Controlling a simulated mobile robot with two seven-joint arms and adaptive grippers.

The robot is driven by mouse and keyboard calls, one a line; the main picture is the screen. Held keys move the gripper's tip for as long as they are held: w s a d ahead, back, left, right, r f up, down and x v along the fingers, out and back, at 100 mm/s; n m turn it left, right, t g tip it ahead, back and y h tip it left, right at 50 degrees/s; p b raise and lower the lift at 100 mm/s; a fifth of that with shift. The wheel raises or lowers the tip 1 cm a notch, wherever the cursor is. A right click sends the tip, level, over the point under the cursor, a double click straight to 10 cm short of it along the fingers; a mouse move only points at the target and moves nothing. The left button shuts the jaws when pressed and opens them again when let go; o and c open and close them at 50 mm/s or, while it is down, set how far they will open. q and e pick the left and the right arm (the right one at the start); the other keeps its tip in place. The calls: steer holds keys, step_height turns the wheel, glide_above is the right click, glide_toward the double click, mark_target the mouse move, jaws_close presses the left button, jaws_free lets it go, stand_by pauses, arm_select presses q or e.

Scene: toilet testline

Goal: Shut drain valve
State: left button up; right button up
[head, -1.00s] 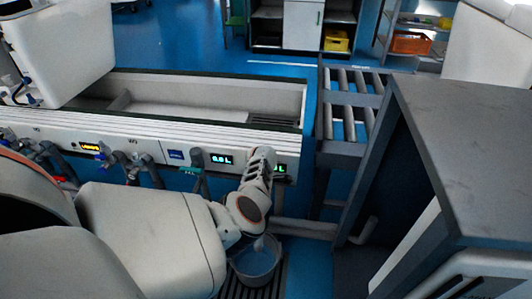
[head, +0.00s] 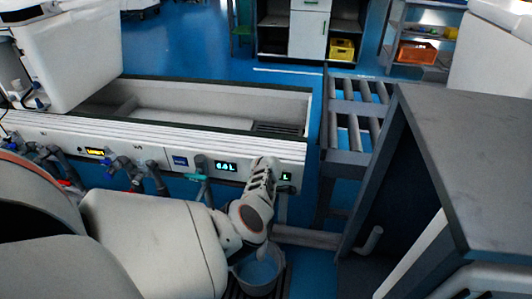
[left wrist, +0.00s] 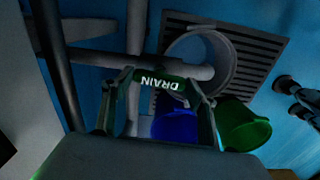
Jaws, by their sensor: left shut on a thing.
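The drain valve's green handle (left wrist: 160,82), lettered DRAIN, lies across the middle of the left wrist view. My left gripper (left wrist: 158,86) is shut on it, with one finger at each end of the handle. In the head view my arm reaches the trough's front panel (head: 125,140) near its right end and hides the handle. A pale bucket (head: 258,274) stands below that end on a dark slatted grate. The bucket also shows beyond the handle in the left wrist view (left wrist: 222,55). My right gripper is in neither view.
Blue (left wrist: 176,126) and green (left wrist: 245,127) buckets stand near the grate. A grey pipe runs close behind the handle. A teal tap handle (head: 196,177) sits left of my wrist. A roller stand (head: 352,120) and grey bench (head: 460,150) stand at the right.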

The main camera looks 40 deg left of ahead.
arm_select(q)
steer(key=shift+a+r+m+p, duration=0.15)
steer(key=shift+m+p, duration=0.2)
steer(key=shift+m, duration=1.45)
steer(key=m+p, duration=0.1)
steer(key=m, duration=0.2)
steer(key=shift+m, duration=0.4)
steer(key=m, duration=0.3)
steer(key=shift+m, duration=0.3)
steer(key=m, duration=0.3)
steer(key=shift+f+p, duration=0.2)
steer(key=shift+p, duration=0.15)
steer(key=shift+m, duration=1.6)
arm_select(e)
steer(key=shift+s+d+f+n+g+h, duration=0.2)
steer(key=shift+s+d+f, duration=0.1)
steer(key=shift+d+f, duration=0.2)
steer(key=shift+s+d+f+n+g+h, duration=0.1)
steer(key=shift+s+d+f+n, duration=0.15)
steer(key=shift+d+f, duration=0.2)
